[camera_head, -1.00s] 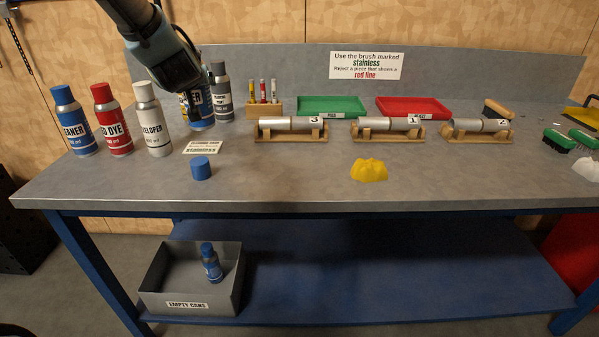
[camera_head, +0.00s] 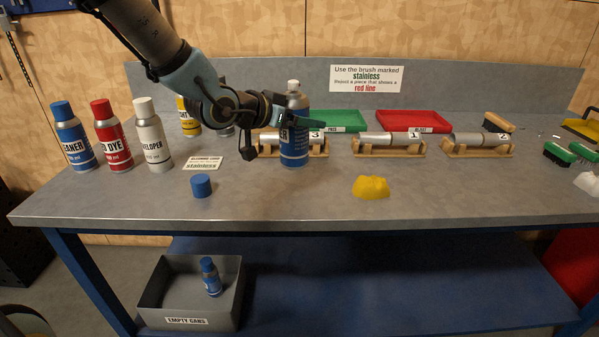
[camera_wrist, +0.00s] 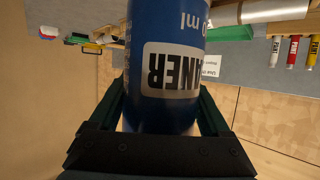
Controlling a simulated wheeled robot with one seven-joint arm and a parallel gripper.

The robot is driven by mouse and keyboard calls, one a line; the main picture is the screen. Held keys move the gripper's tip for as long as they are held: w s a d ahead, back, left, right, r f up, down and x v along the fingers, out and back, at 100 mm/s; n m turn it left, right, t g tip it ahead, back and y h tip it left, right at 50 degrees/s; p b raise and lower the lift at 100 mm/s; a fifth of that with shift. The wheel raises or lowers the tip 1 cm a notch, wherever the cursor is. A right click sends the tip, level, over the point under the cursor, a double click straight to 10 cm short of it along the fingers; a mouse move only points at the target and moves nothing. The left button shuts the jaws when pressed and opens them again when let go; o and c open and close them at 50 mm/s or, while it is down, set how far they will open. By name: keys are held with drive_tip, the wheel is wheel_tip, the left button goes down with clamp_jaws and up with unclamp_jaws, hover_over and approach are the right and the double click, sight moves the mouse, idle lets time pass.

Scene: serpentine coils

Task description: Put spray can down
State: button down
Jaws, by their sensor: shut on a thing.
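The blue spray can (camera_head: 294,150), a cleaner can with a bare pale top, stands upright in my gripper (camera_head: 289,117). It is in front of the wooden cradle marked 3. Its base is at or just above the bench top; I cannot tell whether it touches. In the wrist view the can (camera_wrist: 165,45) fills the middle, its label upside down, with the dark jaws of my gripper (camera_wrist: 163,108) shut on both sides of it. A loose blue cap (camera_head: 201,186) lies on the grey bench (camera_head: 290,205), left of the can.
Capped blue (camera_head: 73,140), red (camera_head: 113,138) and white (camera_head: 152,135) cans stand at left. A yellow-labelled can (camera_head: 188,118) is behind my arm. A yellow lump (camera_head: 371,187) lies right of the held can. Cradles stand behind; the front bench strip is mostly clear.

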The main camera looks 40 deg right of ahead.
sight(283, 151)
drive_tip(key=shift+f+p, duration=0.5)
drive_tip(key=shift+f, duration=3.5)
drive_tip(key=shift+f, duration=0.15)
unclamp_jaws()
drive_tip(key=shift+w+a+r, duration=0.1)
drive_tip(key=shift+a+r, duration=0.05)
drive_tip(key=shift+r, duration=0.05)
drive_tip(key=b+v, duration=0.1)
drive_tip(key=v, duration=1)
drive_tip(key=shift+a+r, duration=0.15)
drive_tip(key=shift+a, duration=0.1)
